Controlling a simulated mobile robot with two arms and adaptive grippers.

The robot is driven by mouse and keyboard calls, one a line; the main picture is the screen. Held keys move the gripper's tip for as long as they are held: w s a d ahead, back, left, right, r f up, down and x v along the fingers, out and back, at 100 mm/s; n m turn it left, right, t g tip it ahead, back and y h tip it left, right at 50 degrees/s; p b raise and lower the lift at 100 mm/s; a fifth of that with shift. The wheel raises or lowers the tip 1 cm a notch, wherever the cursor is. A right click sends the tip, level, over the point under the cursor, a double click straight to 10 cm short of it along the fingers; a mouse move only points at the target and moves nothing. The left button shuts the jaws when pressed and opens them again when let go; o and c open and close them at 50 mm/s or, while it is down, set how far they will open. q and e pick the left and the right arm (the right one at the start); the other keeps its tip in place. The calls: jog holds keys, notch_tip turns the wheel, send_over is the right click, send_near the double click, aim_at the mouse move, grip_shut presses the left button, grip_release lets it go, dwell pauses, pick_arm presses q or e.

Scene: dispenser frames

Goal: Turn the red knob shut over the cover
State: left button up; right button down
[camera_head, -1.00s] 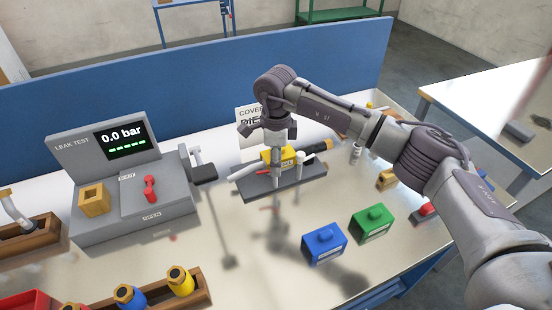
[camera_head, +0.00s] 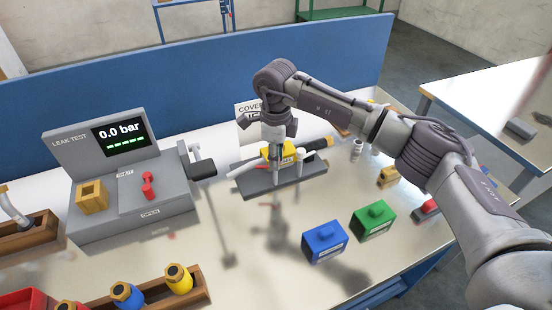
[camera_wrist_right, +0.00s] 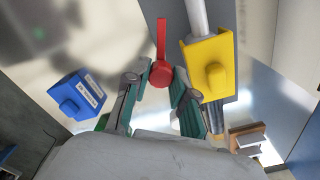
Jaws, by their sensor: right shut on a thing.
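The yellow cover (camera_head: 287,153) sits on a dark grey fixture (camera_head: 262,190) at the middle of the bench, with a pale pipe running out of it. In the wrist view the yellow cover (camera_wrist_right: 207,68) is right of the red knob (camera_wrist_right: 161,73). The knob's red handle points up the picture, roughly parallel to the pipe, beside the cover rather than across it. My right gripper (camera_wrist_right: 158,86) is shut on the round red knob, a finger on each side. In the head view my right gripper (camera_head: 268,155) points down at the fixture and largely hides the knob.
The leak test box (camera_head: 90,225) with its own red lever (camera_head: 148,186) stands left and reads 0.0 bar. A blue block (camera_head: 325,243) and a green block (camera_head: 372,223) stand front right of the fixture. Bench between is clear.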

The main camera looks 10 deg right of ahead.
jog(key=m+b, duration=0.2)
jog(key=m, duration=0.1)
jog(key=shift+f+m, duration=0.1)
jog(key=shift+m, duration=0.2)
jog(key=m+b, duration=0.1)
jog(key=m, duration=0.2)
jog(key=shift+m, duration=0.3)
jog(key=m+b, duration=0.1)
jog(key=m, duration=0.2)
jog(key=shift+m, duration=0.3)
jog(key=shift+a+m+b, duration=0.1)
jog(key=shift+m+b, duration=0.5)
jog(key=shift+m, duration=0.8)
jog(key=c, duration=1)
grip_release()
jog(key=shift+o, duration=0.2)
